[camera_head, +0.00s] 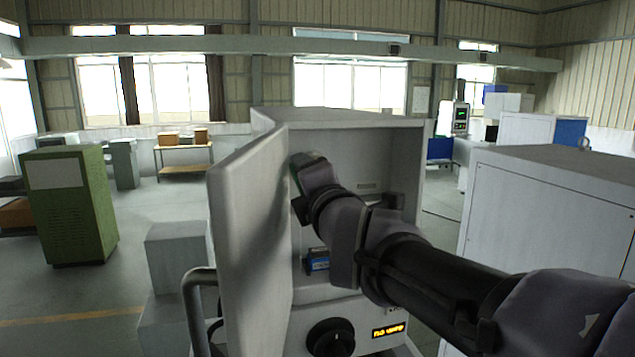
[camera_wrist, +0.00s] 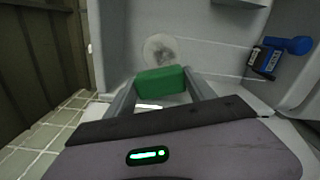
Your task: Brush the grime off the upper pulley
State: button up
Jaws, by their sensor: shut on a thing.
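My gripper (camera_wrist: 155,95) is shut on a green block (camera_wrist: 160,80), seemingly the back of a brush; no bristles show. A pale, round, translucent-looking disc with greyish marks (camera_wrist: 160,49), seemingly the upper pulley, is on the light grey wall just beyond the green block in the wrist view. I cannot tell whether the block touches it. In the head view my arm reaches into the open machine cabinet (camera_head: 345,120), and its end is at the upper left of the opening. The disc cannot be made out there.
The cabinet door (camera_head: 250,235) stands open left of my arm. A blue and black part (camera_head: 317,262) sits low inside, also in the wrist view (camera_wrist: 272,58). A black knob (camera_head: 331,338) and lit display (camera_head: 388,330) are below. A grey cabinet (camera_head: 550,215) stands at right.

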jog(key=shift+w+a, duration=0.15)
jog(key=shift+w, duration=0.4)
jog(key=shift+w, duration=0.2)
